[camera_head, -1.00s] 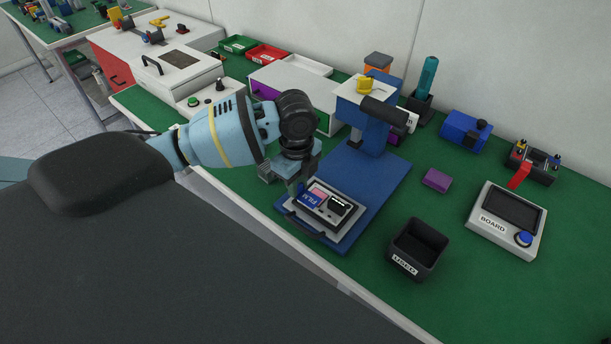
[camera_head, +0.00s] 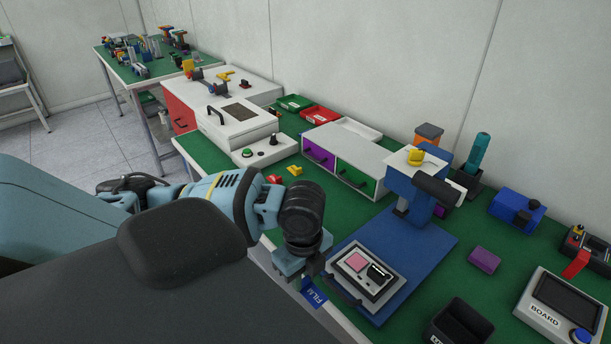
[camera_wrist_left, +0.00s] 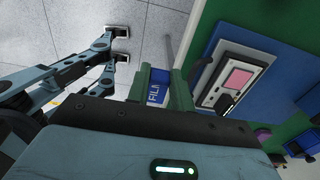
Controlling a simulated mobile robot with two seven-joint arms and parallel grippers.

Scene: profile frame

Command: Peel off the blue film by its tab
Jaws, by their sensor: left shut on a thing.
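The blue film (camera_head: 314,293), printed FILM, hangs from my left gripper (camera_head: 312,270) just off the bench's front edge, clear of the panel. In the left wrist view the film (camera_wrist_left: 156,92) is between the green fingers of my left gripper (camera_wrist_left: 161,82), which is shut on it. The tab is hidden by the fingers. The light grey panel (camera_head: 345,280) lies on the blue press base (camera_head: 430,258). Its pink square (camera_head: 356,261) is bare, beside a black part (camera_head: 379,272). My right gripper is not in view.
A black bin (camera_head: 438,324) stands to the right of the press base, cut by the frame's lower edge. A purple block (camera_head: 484,259) and the BOARD device (camera_head: 565,305) are farther right. The press column (camera_head: 408,200) rises behind the panel.

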